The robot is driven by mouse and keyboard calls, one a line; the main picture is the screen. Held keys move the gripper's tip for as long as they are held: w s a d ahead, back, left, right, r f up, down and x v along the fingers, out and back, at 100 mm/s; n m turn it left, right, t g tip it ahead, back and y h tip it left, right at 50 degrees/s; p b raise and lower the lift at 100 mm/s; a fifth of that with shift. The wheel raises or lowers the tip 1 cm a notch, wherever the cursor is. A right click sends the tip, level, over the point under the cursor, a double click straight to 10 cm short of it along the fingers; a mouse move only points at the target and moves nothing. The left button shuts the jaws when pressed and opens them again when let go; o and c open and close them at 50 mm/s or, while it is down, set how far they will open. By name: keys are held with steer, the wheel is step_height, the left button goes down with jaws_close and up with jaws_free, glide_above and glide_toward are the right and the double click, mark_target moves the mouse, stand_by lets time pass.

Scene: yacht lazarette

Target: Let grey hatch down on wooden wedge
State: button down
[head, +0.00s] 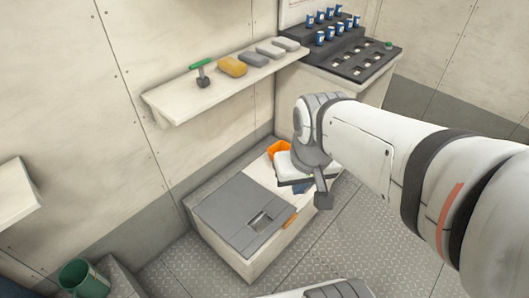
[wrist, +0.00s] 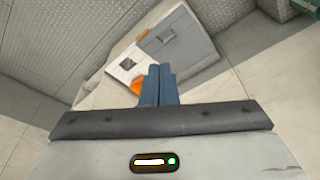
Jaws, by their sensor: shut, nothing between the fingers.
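The grey hatch (head: 225,212) lies on top of a pale locker and looks almost flat, with a dark recess near its front right corner. It also shows in the wrist view (wrist: 190,45), beyond my fingers. The orange-brown wooden wedge (head: 290,221) is at the hatch's right edge, near the front of the locker. It appears small in the wrist view (wrist: 143,35). I cannot tell how much of it is under the hatch. My gripper (head: 301,187) is to the right of the hatch and apart from it. Its blue fingers (wrist: 161,70) are together and empty.
An orange container (head: 277,149) is at the locker's back end. A wall shelf (head: 220,92) above holds a green-handled tool and several blocks. A console (head: 350,58) with blue-and-white items stands behind. A green bucket (head: 80,278) is at lower left. The tread-plate floor before the locker is clear.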

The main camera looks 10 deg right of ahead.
steer(key=w+f+m+g+y+b, duration=0.1)
steer(key=w+f+m+y+b, duration=0.4)
steer(key=f, duration=0.8)
steer(key=w+d+f+m+g+y+b, duration=0.1)
steer(key=w+f+m+y+b, duration=0.5)
steer(key=f, duration=0.6)
steer(key=w+f+m+y+b, duration=0.2)
steer(key=w+f+y+b, duration=0.15)
steer(key=f+b, duration=0.7)
steer(key=w+d+f+m+t+h+b, duration=0.1)
steer(key=d+f+m+t+b, duration=0.3)
steer(key=f, duration=0.8)
steer(key=w+d+f+m+t+h+b, duration=0.1)
steer(key=d+f+m+t, duration=0.4)
steer(key=f, duration=0.8)
steer(key=w+d+f+m+t+h+b, duration=0.1)
steer(key=d+f+m+t+b, duration=0.2)
steer(key=f+m+t, duration=0.65)
steer(key=w+a+f+n+g+b, duration=0.1)
steer(key=w+a+n+g+b, duration=0.1)
steer(key=w+a, duration=0.4)
steer(key=shift+w+f+n+g, duration=0.15)
steer(key=shift+w+n+g, duration=0.2)
steer(key=shift+w+g, duration=0.35)
steer(key=shift+a, duration=0.1)
